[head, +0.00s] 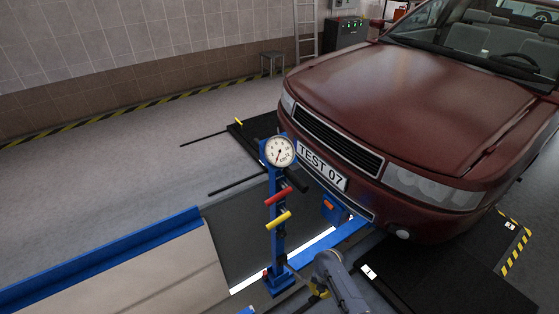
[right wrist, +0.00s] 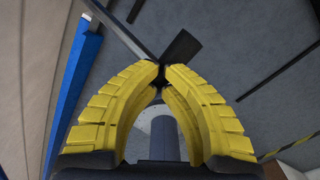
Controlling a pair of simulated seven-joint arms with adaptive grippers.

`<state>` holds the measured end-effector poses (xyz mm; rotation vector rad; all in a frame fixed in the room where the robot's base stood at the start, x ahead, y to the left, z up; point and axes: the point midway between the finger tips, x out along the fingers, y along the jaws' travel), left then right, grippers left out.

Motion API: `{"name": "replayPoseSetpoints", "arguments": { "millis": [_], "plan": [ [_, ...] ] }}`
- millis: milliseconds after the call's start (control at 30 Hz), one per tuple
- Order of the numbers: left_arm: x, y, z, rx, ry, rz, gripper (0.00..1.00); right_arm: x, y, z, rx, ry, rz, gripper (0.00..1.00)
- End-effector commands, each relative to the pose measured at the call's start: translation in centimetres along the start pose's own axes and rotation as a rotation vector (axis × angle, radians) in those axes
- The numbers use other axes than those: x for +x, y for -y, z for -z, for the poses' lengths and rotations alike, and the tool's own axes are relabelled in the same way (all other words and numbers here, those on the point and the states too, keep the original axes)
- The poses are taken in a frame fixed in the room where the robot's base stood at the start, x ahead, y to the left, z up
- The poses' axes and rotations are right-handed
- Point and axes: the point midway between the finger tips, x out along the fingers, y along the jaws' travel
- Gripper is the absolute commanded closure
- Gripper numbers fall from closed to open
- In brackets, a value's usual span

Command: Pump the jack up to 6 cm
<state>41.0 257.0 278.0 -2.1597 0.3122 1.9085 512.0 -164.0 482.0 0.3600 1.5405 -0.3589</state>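The jack's blue post (head: 278,225) stands upright beside the pit, in front of the car. It carries a round white gauge (head: 279,152) at the top, whose small numbers I cannot read. A red-gripped lever (head: 279,196) and a yellow-gripped lever (head: 279,220) stick out from the post, one above the other. A blue jack beam (head: 335,240) spans the pit under the car's front bumper. My right gripper (head: 318,293) is low, near the post's foot, apart from the levers. My left gripper is out of view.
The dark red car (head: 410,110) overhangs the pit on the right. A blue rail (head: 100,260) edges the pit's left side. Black ramp plates (head: 255,135) lie near the car. A stool (head: 272,58) and ladder stand by the far wall. Open grey floor lies to the left.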

Motion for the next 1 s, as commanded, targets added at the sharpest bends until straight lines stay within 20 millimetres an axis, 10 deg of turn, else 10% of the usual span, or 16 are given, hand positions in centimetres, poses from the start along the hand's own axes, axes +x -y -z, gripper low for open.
{"name": "replayPoseSetpoints", "arguments": {
  "millis": [1000],
  "plan": [
    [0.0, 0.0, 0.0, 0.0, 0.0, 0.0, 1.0, 4.4, 2.4, 1.2, 0.005, -0.004, 0.003, 1.0]
  ]
}}
